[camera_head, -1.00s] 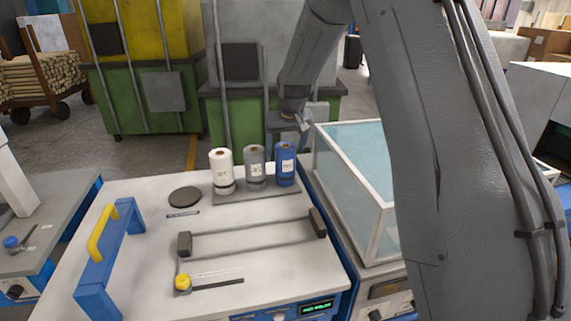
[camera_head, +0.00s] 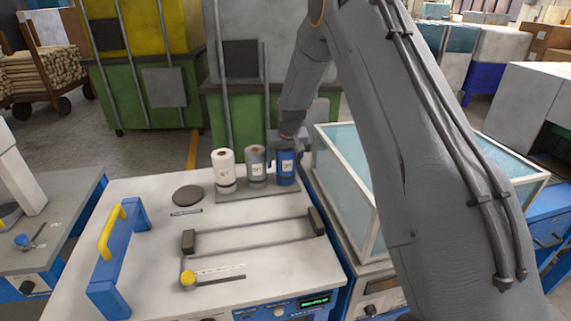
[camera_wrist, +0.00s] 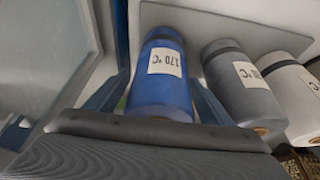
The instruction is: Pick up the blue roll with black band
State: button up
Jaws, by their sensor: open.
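The blue roll (camera_head: 286,168) stands upright at the right end of a row of three rolls at the back of the workbench. In the wrist view the blue roll (camera_wrist: 158,92) shows a white label reading 170 °C and a black band at its far end. My gripper (camera_head: 290,143) is at the top of the blue roll. In the wrist view my gripper (camera_wrist: 160,88) is open, with one blue-grey finger on each side of the roll. I cannot tell whether either finger touches it.
A grey roll (camera_head: 256,165) stands close on the left of the blue one, with a white roll (camera_head: 224,168) beyond it. A glass-sided box (camera_head: 372,215) stands close on the right. A blue frame with a yellow handle (camera_head: 105,235) is at the left. The bench front holds low rails.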

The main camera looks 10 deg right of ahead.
jog(key=c, duration=1.3)
